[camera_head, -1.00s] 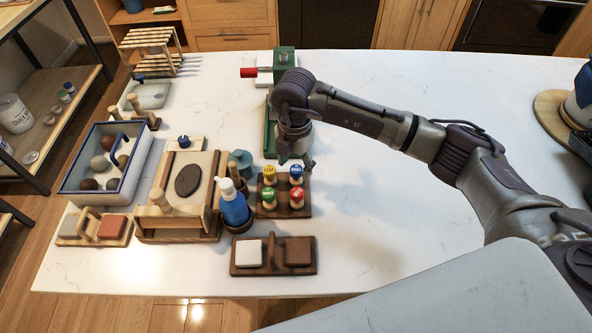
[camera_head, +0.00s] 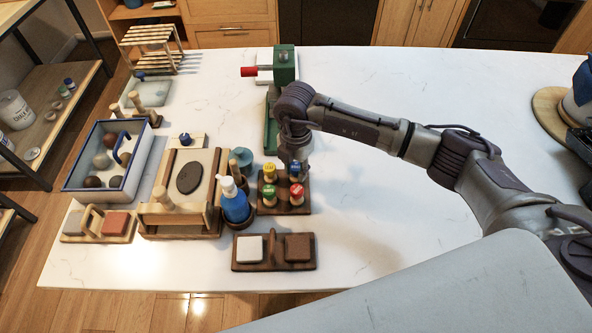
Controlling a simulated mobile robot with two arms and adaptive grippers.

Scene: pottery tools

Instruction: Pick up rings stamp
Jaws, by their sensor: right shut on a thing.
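Several stamps with coloured tops stand in a dark wooden rack (camera_head: 284,206) in the middle of the table. They are a yellow-topped stamp (camera_head: 269,169), a green-topped stamp (camera_head: 269,191), a red-topped stamp (camera_head: 297,189) and a blue-topped stamp (camera_head: 294,171). The marks on the tops are too small to tell which one is the rings stamp. My right gripper (camera_head: 295,166) points down over the rack's far right corner and is shut on the blue-topped stamp, which it partly hides. That stamp still appears to be at its place in the rack. My left gripper is out of view.
A green press with a red handle (camera_head: 284,68) stands behind. The white table (camera_head: 410,230) is clear to the right.

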